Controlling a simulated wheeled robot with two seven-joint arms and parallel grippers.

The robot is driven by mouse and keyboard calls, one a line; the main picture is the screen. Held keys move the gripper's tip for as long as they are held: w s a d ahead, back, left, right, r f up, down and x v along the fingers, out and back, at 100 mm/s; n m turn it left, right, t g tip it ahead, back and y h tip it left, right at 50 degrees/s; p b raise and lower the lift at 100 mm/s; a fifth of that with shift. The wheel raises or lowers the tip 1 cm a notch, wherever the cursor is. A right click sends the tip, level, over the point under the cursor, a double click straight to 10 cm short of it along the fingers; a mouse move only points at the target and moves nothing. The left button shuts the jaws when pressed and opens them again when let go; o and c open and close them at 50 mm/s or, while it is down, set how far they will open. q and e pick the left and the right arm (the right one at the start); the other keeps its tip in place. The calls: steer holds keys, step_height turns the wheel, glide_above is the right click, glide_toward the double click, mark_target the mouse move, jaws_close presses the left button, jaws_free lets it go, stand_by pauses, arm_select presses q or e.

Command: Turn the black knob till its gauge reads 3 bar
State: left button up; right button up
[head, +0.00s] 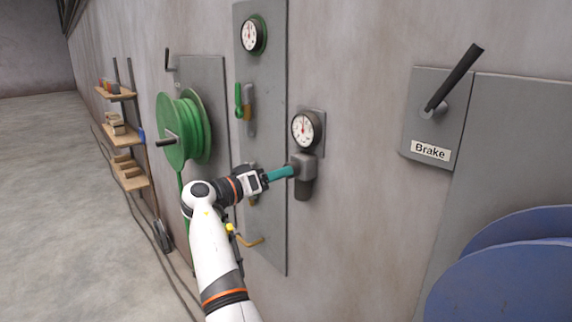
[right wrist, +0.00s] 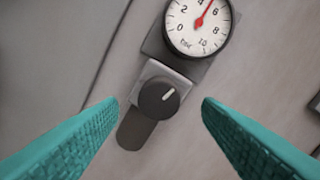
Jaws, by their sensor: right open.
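The black knob (right wrist: 159,98) sits on a grey regulator body, and its white mark points to the upper right in the right wrist view. The gauge (right wrist: 197,24) above it has a red needle between 4 and 6, near 5 bar. The gauge also shows in the head view (head: 305,129). My right gripper (right wrist: 160,100) is open, its teal fingers on either side of the knob in the picture, with clear gaps. In the head view my right gripper (head: 282,173) reaches the regulator (head: 303,166); the knob itself cannot be made out there. My left gripper is not in view.
A grey panel (head: 262,200) left of the regulator carries another gauge (head: 253,35) and a green-handled valve (head: 242,100). A green hose reel (head: 184,130) is further left. A brake lever (head: 454,78) and a blue drum (head: 505,280) are at right.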

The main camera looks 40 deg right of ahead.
steer(key=d+p, duration=0.1)
steer(key=d, duration=0.2)
steer(key=shift+w+d, duration=0.15)
steer(key=shift+d, duration=0.2)
steer(key=c, duration=1)
